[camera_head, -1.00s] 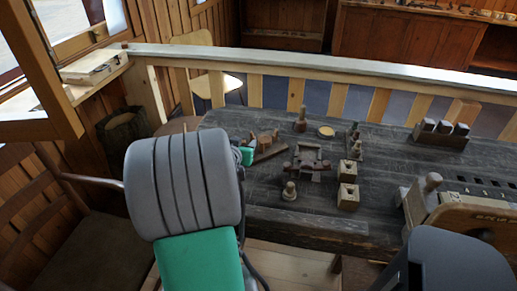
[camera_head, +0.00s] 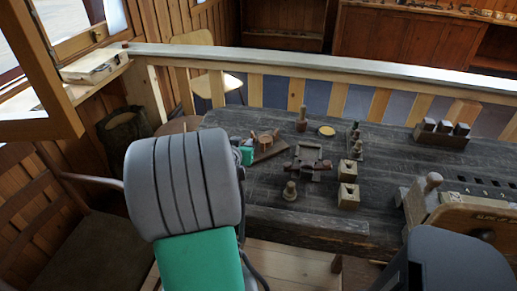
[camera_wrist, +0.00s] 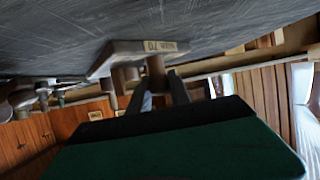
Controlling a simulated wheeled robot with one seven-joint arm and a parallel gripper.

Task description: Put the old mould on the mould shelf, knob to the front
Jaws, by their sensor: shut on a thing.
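My gripper (camera_wrist: 162,82) is shut on a brown round-stemmed piece (camera_wrist: 156,70), which I take to be the old mould; its knob's facing cannot be told. In the wrist view, the scene is upside down. The piece is at a flat wooden board (camera_wrist: 122,47) with a pale label ending in "70"; whether it touches the board is unclear. The board, perhaps the mould shelf, also shows in the head view (camera_head: 266,155), with small brown upright pieces on it. The green end of my gripper (camera_head: 247,156) is at its left; the fingers are too small to tell there.
The dark workbench (camera_head: 330,212) carries a dark fixture (camera_head: 308,160), two wooden blocks (camera_head: 348,195), a turned piece (camera_head: 290,191), a bottle-shaped piece (camera_head: 301,120) and a yellow disc (camera_head: 326,130). A wooden machine (camera_head: 465,215) stands at right. A railing runs behind.

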